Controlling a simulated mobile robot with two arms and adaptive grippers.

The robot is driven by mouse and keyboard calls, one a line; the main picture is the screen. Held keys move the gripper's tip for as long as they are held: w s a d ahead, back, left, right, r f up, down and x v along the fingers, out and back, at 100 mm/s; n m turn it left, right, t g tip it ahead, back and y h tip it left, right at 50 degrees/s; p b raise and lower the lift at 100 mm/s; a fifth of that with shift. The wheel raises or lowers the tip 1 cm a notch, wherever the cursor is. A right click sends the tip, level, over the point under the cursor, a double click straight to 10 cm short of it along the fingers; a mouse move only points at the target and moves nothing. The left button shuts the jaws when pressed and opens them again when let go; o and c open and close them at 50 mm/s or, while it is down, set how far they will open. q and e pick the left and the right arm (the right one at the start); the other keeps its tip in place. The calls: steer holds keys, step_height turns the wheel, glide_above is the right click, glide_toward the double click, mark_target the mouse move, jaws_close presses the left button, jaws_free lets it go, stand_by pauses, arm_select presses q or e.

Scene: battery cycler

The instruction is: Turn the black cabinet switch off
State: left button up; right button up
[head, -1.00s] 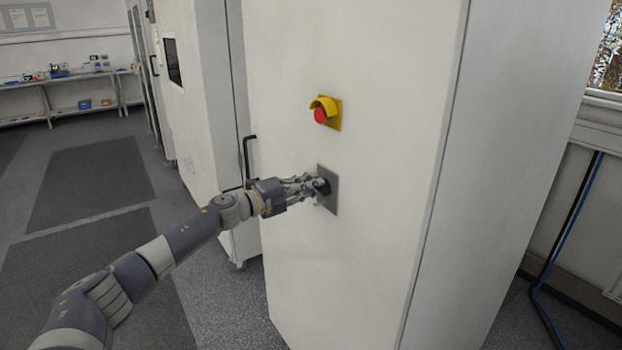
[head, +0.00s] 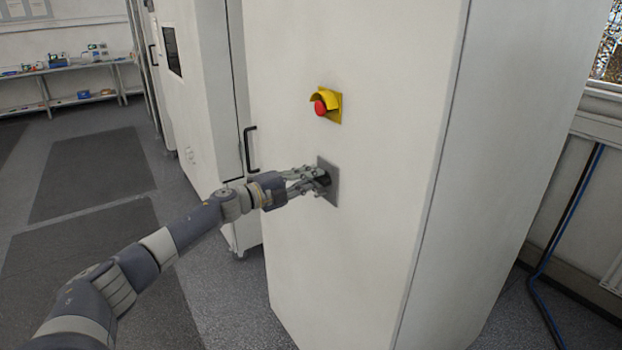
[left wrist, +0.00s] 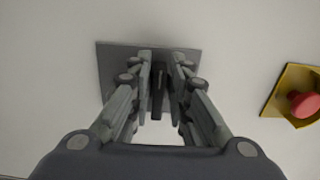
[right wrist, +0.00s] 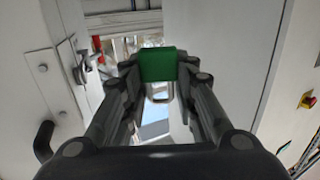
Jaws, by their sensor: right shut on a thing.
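The black switch (head: 323,181) sits on a square grey plate (head: 331,190) on the white cabinet's (head: 370,60) face. In the left wrist view its narrow black handle (left wrist: 158,92) lies lengthwise up the picture, between my left fingers, on the plate (left wrist: 113,62). My left gripper (head: 318,180) is at the switch, its fingers on both sides of the handle with gaps showing; the fingers partly hide the switch in the head view. My right gripper (right wrist: 158,72) shows only in its wrist view, shut on a green block-like thing with a metal loop (right wrist: 158,66), perhaps a padlock.
A red emergency button (head: 320,107) under a yellow shroud (head: 334,100) is above the switch. A black door handle (head: 250,148) is on the cabinet to the left. Blue and black cables (head: 566,222) run down the right wall. Floor at left is open.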

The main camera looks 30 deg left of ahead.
arm_select(q)
steer(key=shift+o, duration=0.2)
steer(key=shift+s, duration=0.1)
steer(key=v, duration=1.1)
steer(key=shift+s+a, duration=0.2)
steer(key=shift+s, duration=0.15)
steer(key=shift+f, duration=0.1)
stand_by(0.3)
